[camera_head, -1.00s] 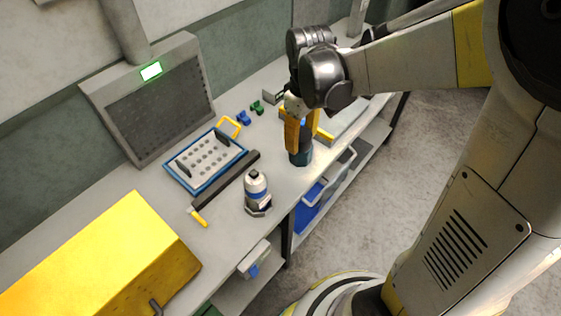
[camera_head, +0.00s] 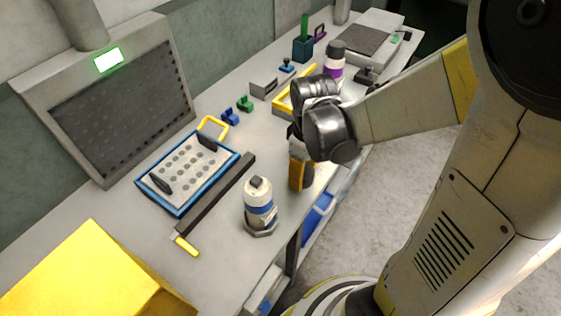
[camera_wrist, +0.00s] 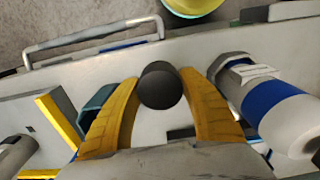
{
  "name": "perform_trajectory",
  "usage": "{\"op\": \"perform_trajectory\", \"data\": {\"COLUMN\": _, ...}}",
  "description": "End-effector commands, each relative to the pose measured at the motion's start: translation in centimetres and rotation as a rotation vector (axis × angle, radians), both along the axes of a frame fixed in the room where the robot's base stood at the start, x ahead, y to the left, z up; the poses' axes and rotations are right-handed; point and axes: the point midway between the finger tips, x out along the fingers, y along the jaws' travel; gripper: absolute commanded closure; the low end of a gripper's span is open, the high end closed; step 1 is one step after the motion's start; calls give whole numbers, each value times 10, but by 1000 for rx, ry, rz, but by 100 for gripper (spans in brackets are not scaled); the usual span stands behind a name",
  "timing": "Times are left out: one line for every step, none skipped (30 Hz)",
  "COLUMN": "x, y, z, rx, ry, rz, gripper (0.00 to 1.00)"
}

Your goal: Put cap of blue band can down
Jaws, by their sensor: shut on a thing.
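My gripper (camera_head: 299,174) is low over the front of the bench, right of the blue band can. In the wrist view its yellow fingers (camera_wrist: 160,88) are shut on a dark round cap (camera_wrist: 161,92). In the head view the cap is hidden by the fingers. The blue band can (camera_head: 259,203) stands upright in a hexagonal holder near the front edge. It is white with a blue band, and it also shows at the right of the wrist view (camera_wrist: 277,108), apart from the fingers. Whether the cap touches the bench cannot be told.
A teal holder (camera_wrist: 99,98) is partly hidden beside the left finger. A dark bar (camera_head: 215,195) and a blue-edged tray (camera_head: 177,208) lie left of the can. A yellow box (camera_head: 95,275) fills the front left. A purple-banded bottle (camera_head: 334,58) stands behind my gripper.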

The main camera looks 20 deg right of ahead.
Motion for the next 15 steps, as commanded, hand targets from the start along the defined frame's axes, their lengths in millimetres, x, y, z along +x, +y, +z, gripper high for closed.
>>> {"op": "perform_trajectory", "data": {"x": 4, "y": 10, "z": -9, "rx": 0, "ry": 0, "rz": 5, "gripper": 65}}
{"op": "perform_trajectory", "data": {"x": 7, "y": 14, "z": -12, "rx": 0, "ry": 0, "rz": 4, "gripper": 65}}
{"op": "perform_trajectory", "data": {"x": 9, "y": 18, "z": -14, "rx": 0, "ry": 0, "rz": 3, "gripper": 65}}
{"op": "perform_trajectory", "data": {"x": 10, "y": 21, "z": -16, "rx": 0, "ry": 0, "rz": 2, "gripper": 65}}
{"op": "perform_trajectory", "data": {"x": 11, "y": 23, "z": -17, "rx": 0, "ry": 0, "rz": 2, "gripper": 65}}
{"op": "perform_trajectory", "data": {"x": 12, "y": 25, "z": -18, "rx": 0, "ry": 0, "rz": 1, "gripper": 65}}
{"op": "perform_trajectory", "data": {"x": 13, "y": 26, "z": -18, "rx": 0, "ry": 0, "rz": 0, "gripper": 65}}
{"op": "perform_trajectory", "data": {"x": 13, "y": 27, "z": -20, "rx": 0, "ry": 0, "rz": -1, "gripper": 65}}
{"op": "perform_trajectory", "data": {"x": 13, "y": 27, "z": -23, "rx": 0, "ry": 0, "rz": -1, "gripper": 65}}
{"op": "perform_trajectory", "data": {"x": 13, "y": 27, "z": -26, "rx": 0, "ry": 0, "rz": -2, "gripper": 65}}
{"op": "perform_trajectory", "data": {"x": 13, "y": 27, "z": -30, "rx": 0, "ry": 0, "rz": -2, "gripper": 65}}
{"op": "perform_trajectory", "data": {"x": 13, "y": 27, "z": -37, "rx": 0, "ry": 0, "rz": -2, "gripper": 65}}
{"op": "perform_trajectory", "data": {"x": 13, "y": 27, "z": -42, "rx": 0, "ry": 0, "rz": -2, "gripper": 65}}
{"op": "perform_trajectory", "data": {"x": 13, "y": 27, "z": -48, "rx": 0, "ry": 0, "rz": -2, "gripper": 65}}
{"op": "perform_trajectory", "data": {"x": 13, "y": 27, "z": -54, "rx": 0, "ry": 0, "rz": -2, "gripper": 65}}
